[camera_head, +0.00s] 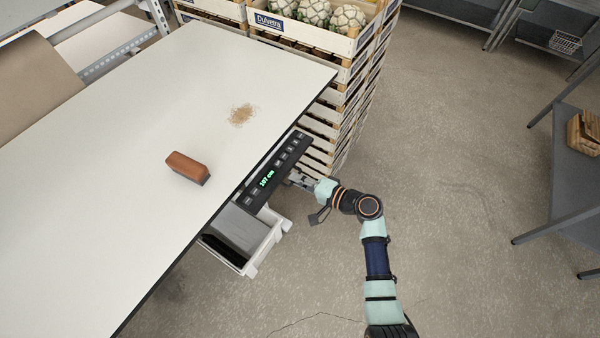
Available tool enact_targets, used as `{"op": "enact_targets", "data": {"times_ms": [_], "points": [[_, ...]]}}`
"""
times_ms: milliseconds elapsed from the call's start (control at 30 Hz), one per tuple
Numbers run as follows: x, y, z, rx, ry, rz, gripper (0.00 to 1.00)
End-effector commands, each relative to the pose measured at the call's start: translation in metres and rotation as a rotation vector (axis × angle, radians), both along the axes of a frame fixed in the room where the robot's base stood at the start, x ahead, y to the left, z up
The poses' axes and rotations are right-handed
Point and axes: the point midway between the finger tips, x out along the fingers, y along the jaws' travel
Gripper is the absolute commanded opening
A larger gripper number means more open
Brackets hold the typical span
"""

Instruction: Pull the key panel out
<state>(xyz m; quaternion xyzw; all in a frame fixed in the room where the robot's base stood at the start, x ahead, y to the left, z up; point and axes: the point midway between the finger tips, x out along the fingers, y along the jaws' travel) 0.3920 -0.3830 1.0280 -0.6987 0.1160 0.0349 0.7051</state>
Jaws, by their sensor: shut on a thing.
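The key panel (276,171) is a narrow black strip with grey buttons and a green lit display. It sits at the right edge of the white table (120,130), and part of it projects beyond that edge. My gripper (294,180) is at the panel's outer long side, right of the display. It is shut on the panel's edge; the fingertips are small and partly hidden there.
A brown block (187,167) and a patch of brown crumbs (241,114) lie on the tabletop. Stacked crates (335,105) rise close behind the panel. Open floor (460,200) lies to the right.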

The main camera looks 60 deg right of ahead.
Motion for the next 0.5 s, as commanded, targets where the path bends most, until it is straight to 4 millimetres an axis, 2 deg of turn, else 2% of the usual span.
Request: {"op": "enact_targets", "data": {"times_ms": [100, 133, 267, 500], "points": [[-0.0001, -0.0008, -0.0003, 0.000, 0.000, -0.002, 0.00], [-0.0001, -0.0008, -0.0003, 0.000, 0.000, -0.002, 0.10], [0.0001, -0.0007, -0.0003, 0.000, 0.000, -0.002, 0.31], [0.0002, -0.0006, -0.0003, 0.000, 0.000, -0.001, 0.34]]}}
